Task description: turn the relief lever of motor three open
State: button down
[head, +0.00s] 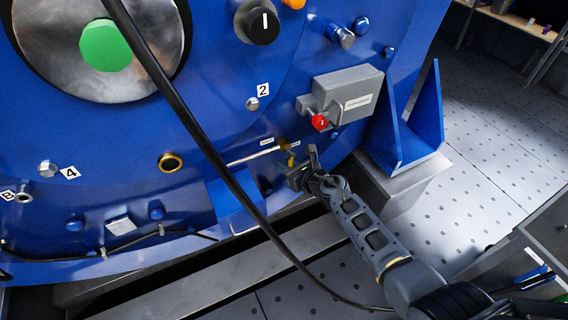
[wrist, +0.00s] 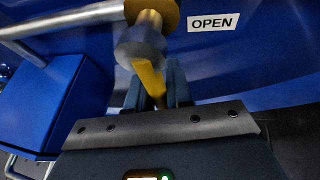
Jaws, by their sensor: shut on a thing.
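The relief lever (head: 291,160) is a small yellow handle low on the blue motor housing (head: 225,130), at the end of a thin silver pipe (head: 252,156). In the wrist view the yellow lever (wrist: 149,76) hangs from a round grey hub (wrist: 141,46) and its lower end runs between my fingers. My gripper (head: 301,170) is shut on the lever; its dark fingers also show in the wrist view (wrist: 158,93) and partly hide the lever's end. A white OPEN label (wrist: 213,22) is to the right of the hub.
A grey box (head: 348,94) with a red knob (head: 319,122) is above my gripper. A black cable (head: 190,125) crosses in front of the housing. A blue bracket (head: 412,125) stands to the right. Perforated floor (head: 500,110) lies clear beyond it.

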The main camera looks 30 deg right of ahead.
jog(key=shift+d, duration=0.15)
dwell(0.4)
jog(key=c, duration=1.1)
grip_release()
jog(key=p+v, duration=0.4)
jog(key=v, duration=0.4)
jog(key=shift+w, duration=0.1)
